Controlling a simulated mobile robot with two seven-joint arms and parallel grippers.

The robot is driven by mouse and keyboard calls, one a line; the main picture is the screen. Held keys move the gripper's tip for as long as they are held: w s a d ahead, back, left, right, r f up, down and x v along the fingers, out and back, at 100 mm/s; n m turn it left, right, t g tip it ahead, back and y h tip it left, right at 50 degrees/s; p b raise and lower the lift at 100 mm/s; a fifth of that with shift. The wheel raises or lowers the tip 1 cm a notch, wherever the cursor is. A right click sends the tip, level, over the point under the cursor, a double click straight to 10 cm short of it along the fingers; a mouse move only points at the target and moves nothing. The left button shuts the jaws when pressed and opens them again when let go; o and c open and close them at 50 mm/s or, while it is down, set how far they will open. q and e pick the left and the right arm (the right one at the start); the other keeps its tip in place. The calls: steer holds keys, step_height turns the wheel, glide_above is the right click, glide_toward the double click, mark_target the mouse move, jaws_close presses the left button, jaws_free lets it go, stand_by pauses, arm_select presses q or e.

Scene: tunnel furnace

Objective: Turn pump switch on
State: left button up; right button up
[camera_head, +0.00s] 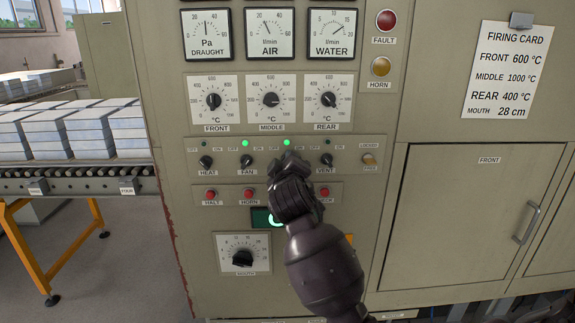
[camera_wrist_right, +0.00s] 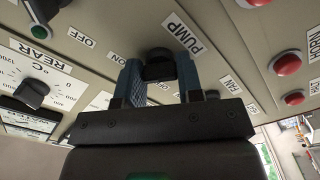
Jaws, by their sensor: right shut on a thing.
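The pump switch (camera_wrist_right: 158,58) is a black rotary knob beside the PUMP label (camera_wrist_right: 188,37), with ON and OFF marks on the panel. My right gripper (camera_wrist_right: 160,75) is shut on this knob, one blue-padded finger on each side. In the head view my right gripper (camera_head: 286,160) covers the knob and its label, so the knob's angle is hard to tell. The green lamp (camera_head: 286,142) above it is lit. My left gripper is not in view.
On the same row are the heat switch (camera_head: 206,162), the fan switch (camera_head: 246,162) and the vent switch (camera_head: 326,160). The fan lamp (camera_head: 245,143) is lit green. Red buttons, including the halt button (camera_head: 210,194), sit just below. Dials and gauges are above.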

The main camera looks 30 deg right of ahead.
steer(key=o, duration=0.9)
steer(key=shift+o, duration=0.2)
steer(key=b+v, duration=0.1)
steer(key=v, duration=0.9)
steer(key=shift+s+a, duration=0.2)
steer(key=shift+s, duration=0.15)
